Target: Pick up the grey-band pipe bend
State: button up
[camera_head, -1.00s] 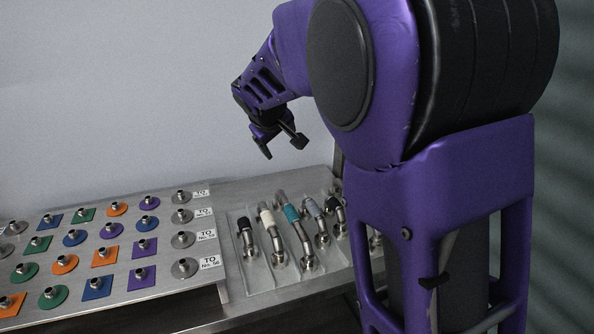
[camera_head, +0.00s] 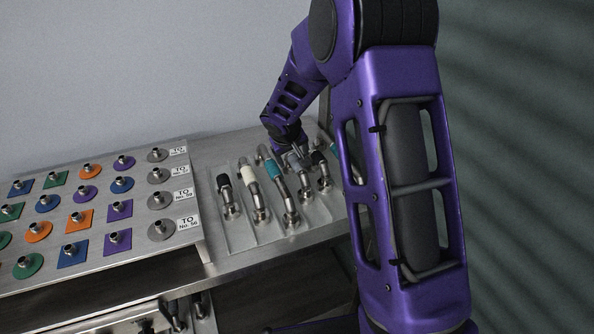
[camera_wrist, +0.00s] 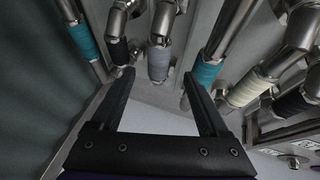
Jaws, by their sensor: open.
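The grey-band pipe bend (camera_wrist: 158,62) lies in the rack between a black-band and a teal-band bend. In the wrist view its light grey band shows in the gap between my fingertips, clear of both fingers. In the head view its band (camera_head: 292,161) is partly hidden by my gripper. My gripper (camera_wrist: 158,74) is open and empty, pointing down at the rack. In the head view my gripper (camera_head: 291,151) is low over the back of the row. I cannot tell whether the fingertips reach down beside the band.
A teal-band bend (camera_wrist: 206,74) is close to one fingertip and a black-band bend (camera_wrist: 118,51) close to the other. A cream-band bend (camera_head: 249,174) and another black-band bend (camera_head: 223,184) lie further left. A board (camera_head: 80,254) with coloured fittings stands left of the rack.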

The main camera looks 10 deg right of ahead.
aim_at(296, 162)
jog(key=shift+x, duration=3.6)
jog(key=shift+d, duration=0.1)
jog(key=shift+c, duration=0.3)
grip_shut()
